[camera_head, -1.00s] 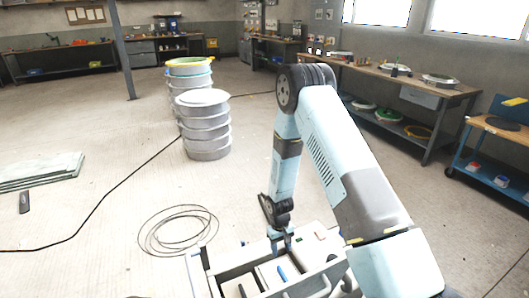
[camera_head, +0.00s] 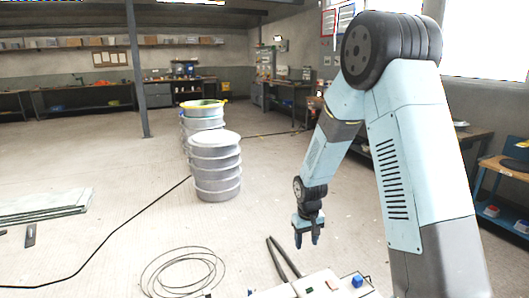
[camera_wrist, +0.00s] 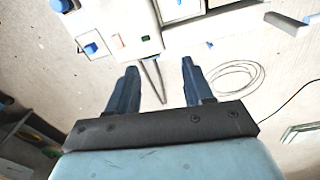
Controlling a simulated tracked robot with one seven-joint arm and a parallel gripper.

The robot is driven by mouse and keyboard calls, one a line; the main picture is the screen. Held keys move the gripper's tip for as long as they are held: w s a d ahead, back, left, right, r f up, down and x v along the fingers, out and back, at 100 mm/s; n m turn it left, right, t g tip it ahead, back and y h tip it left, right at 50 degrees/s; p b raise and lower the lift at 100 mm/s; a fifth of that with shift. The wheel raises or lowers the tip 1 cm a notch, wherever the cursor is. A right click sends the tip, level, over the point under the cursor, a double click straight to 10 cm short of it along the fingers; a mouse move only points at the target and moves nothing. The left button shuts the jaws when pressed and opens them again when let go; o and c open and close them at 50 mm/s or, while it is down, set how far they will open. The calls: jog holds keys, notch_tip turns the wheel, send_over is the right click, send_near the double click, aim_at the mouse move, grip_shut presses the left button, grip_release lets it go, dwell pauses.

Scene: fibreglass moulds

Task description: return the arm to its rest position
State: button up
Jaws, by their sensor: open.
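My gripper (camera_head: 307,238) hangs from my light blue arm, pointing down above the floor, right of centre in the head view. Its two blue fingers are apart with nothing between them, as the wrist view also shows (camera_wrist: 158,82). Below it in the head view is the white-grey top of a unit (camera_head: 322,286) with a blue block (camera_head: 357,281) on it. The unit also shows at the top of the wrist view (camera_wrist: 115,30). The gripper is apart from it.
Pale sheets (camera_head: 45,205) lie left. A pillar (camera_head: 137,75) stands behind. A blue trolley (camera_head: 503,216) is right.

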jog(key=s+d+r+m+t, duration=0.1)
jog(key=s+d+r, duration=0.15)
jog(key=r, duration=0.45)
jog(key=s+d+r+t, duration=0.15)
jog(key=s+r, duration=0.25)
jog(key=r, duration=0.4)
jog(key=s+d+r+m, duration=0.1)
jog(key=s+d+r, duration=0.1)
jog(key=s+r, duration=0.35)
jog(key=s+d+r+t, duration=0.1)
jog(key=s+r, duration=0.4)
jog(key=s, duration=0.3)
jog(key=s+d+r+m+t, duration=0.1)
jog(key=s+d+r, duration=0.1)
jog(key=s+r, duration=0.4)
jog(key=shift+s+d+r, duration=0.2)
jog(key=shift+s+d, duration=0.1)
jog(key=shift+s, duration=0.8)
jog(key=shift+t, duration=0.25)
jog(key=shift+c, duration=0.5)
